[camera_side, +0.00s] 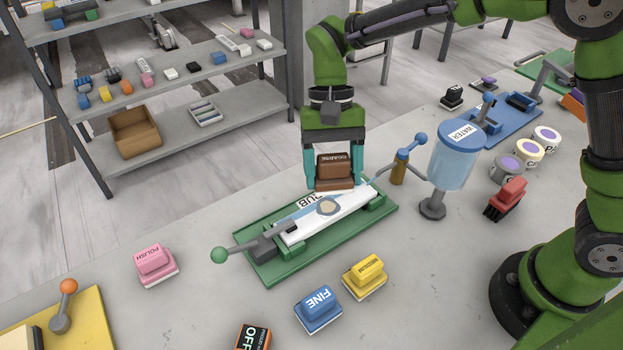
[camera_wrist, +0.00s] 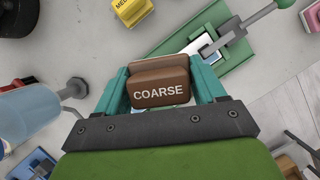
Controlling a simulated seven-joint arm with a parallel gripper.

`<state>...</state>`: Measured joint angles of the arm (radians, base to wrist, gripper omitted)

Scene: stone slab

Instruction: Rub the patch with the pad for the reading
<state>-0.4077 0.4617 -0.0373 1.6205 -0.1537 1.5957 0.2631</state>
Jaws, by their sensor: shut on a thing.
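My gripper (camera_side: 333,182) is shut on the brown coarse pad (camera_side: 335,165), labelled COARSE in the wrist view (camera_wrist: 159,90). It holds the pad upright over the back edge of the green clamp fixture (camera_side: 279,270). A white strip (camera_side: 295,235) marked RUB lies in this fixture, with a bluish band and a round tan patch (camera_side: 328,206). The patch shows just in front of the pad in the side view; I cannot tell the pad's height above the strip. In the wrist view the pad and gripper hide the patch.
A pink POLISH pad (camera_side: 156,262), blue FINE pad (camera_side: 318,307) and yellow pad (camera_side: 365,275) stand around the fixture.

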